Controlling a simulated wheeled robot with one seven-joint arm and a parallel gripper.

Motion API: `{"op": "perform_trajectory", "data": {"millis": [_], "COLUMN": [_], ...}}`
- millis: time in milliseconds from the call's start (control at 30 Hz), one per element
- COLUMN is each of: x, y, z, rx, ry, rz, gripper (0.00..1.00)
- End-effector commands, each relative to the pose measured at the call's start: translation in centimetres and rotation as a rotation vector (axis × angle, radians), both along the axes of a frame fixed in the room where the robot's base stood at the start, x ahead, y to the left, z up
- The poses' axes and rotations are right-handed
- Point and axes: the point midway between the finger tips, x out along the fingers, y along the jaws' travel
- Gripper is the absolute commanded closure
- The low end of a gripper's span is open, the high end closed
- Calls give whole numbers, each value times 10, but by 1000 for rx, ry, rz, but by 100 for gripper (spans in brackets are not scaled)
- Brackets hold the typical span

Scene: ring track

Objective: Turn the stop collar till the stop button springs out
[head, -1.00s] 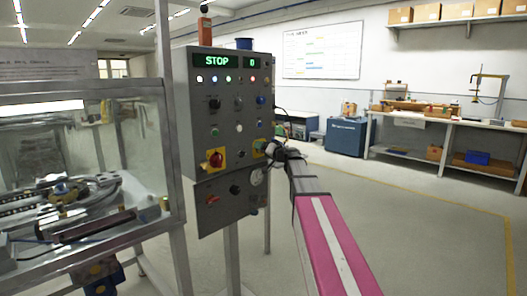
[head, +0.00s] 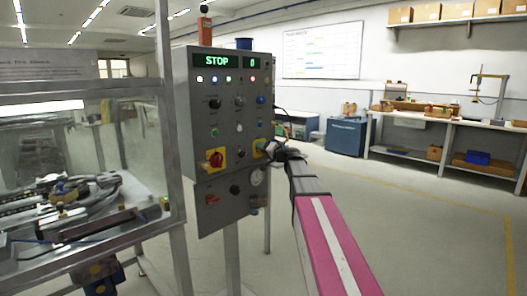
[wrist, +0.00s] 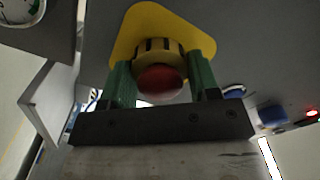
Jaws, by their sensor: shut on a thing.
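The stop button (wrist: 160,82) is red and round in the wrist view, in the middle of the stop collar (wrist: 160,46), a pale ring with dark notches. Both are on a yellow plate (wrist: 123,38) on the grey panel. My gripper (wrist: 160,64) has its green fingers on both sides of the collar and is shut on it. In the head view my gripper (head: 268,149) is at the panel's lower right and hides the button and collar; part of the yellow plate shows. I cannot tell how far the button stands out.
The control panel (head: 228,120) shows STOP and 0 on its display (head: 216,61). A red switch (head: 215,158) on yellow is left of my gripper, and a gauge (head: 257,177) is just below. A glass-walled machine (head: 80,180) stands left. The floor at right is open.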

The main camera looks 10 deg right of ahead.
Motion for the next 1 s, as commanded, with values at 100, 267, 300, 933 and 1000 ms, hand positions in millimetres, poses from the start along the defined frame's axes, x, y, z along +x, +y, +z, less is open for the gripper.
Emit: {"op": "perform_trajectory", "data": {"millis": [100, 267, 300, 933, 1000], "x": [0, 0, 0, 0, 0], "y": [0, 0, 0, 0, 0], "z": [0, 0, 0, -1, -1], "rx": [81, 200, 228, 521, 532], "ry": [60, 146, 167, 380, 387], "rz": [-1, -1, -1, -1, -1], "gripper": [68, 68, 68, 68, 68]}}
